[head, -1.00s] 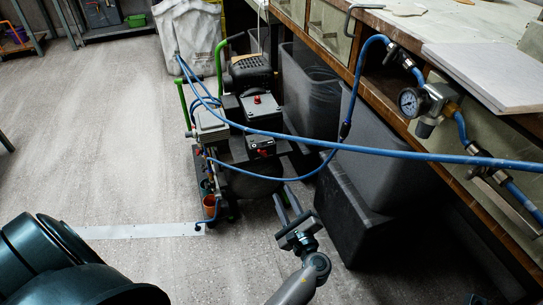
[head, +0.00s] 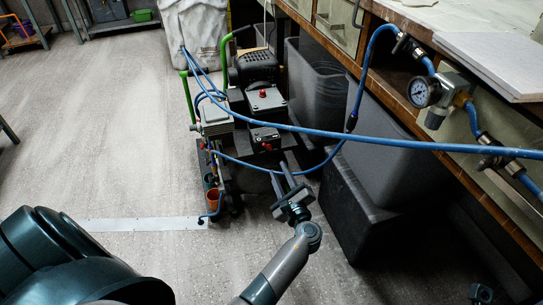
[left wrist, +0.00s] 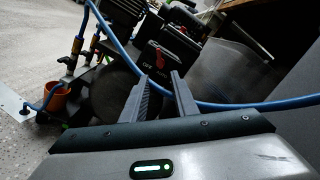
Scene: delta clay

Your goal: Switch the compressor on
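The compressor (head: 236,178) stands on the floor beside the bench, with a dark tank, green handles and blue hoses. Its black switch box (head: 264,134) is on the near side and has a red part. In the left wrist view a red switch lever (left wrist: 158,58) shows on the box, with small white lettering I cannot read surely. My left gripper (head: 281,170) is in front of and just below the switch box, seemingly apart from it. Its two fingers (left wrist: 160,90) are parallel with a gap between them, empty.
Grey and black bins (head: 372,150) stand close on the right. An orange cup (head: 214,198) is at the compressor's foot. The left floor is clear.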

